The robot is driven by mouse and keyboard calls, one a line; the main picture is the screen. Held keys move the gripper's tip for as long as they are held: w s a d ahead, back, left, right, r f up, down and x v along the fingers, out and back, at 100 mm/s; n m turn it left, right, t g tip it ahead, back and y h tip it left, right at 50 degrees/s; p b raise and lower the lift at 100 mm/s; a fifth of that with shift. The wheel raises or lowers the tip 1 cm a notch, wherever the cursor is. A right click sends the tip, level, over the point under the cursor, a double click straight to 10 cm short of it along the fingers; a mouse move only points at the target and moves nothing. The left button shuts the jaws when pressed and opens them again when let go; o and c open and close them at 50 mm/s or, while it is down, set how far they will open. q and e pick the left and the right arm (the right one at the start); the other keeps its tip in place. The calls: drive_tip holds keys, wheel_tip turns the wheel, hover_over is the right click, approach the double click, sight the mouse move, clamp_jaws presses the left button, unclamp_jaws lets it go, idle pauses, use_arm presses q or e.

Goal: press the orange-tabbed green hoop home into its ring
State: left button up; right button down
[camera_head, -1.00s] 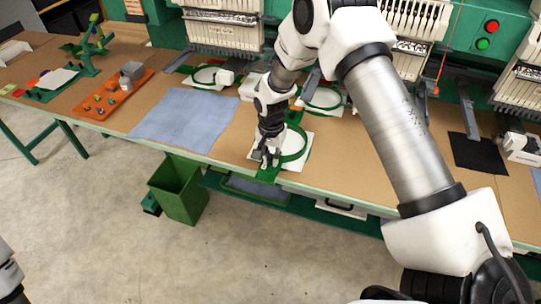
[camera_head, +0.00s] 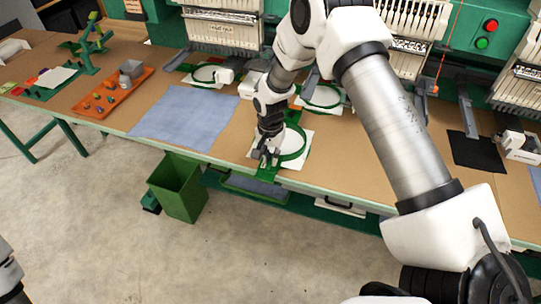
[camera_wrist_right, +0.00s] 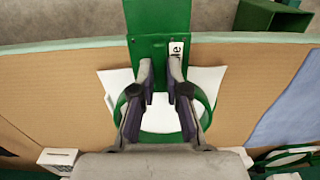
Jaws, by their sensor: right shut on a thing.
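The green hoop (camera_head: 298,143) lies around white cloth (camera_head: 303,160) on a green holder (camera_head: 269,172) at the table's front edge. In the right wrist view the hoop (camera_wrist_right: 209,106) shows on both sides of my fingers. Its ring cannot be told apart from it, and no orange tab is clearly visible on it. My right gripper (camera_head: 263,157) points down at the hoop's near left side. My left gripper is out of view.
A blue cloth (camera_head: 185,118) and an orange tray (camera_head: 135,88) with small parts lie to the left. Other hooped cloths (camera_head: 322,97) sit behind, under the embroidery machines (camera_head: 222,30). A green bin (camera_head: 178,190) stands on the floor in front.

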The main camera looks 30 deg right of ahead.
drive_tip(key=shift+s+f, duration=0.1)
drive_tip(key=shift+f, duration=0.25)
idle(0.3)
drive_tip(key=shift+f+b, duration=0.15)
drive_tip(key=shift+b, duration=0.15)
idle(0.5)
drive_tip(key=shift+p, duration=0.4)
drive_tip(key=shift+f, duration=0.35)
idle(0.5)
drive_tip(key=c, duration=1.1)
unclamp_jaws()
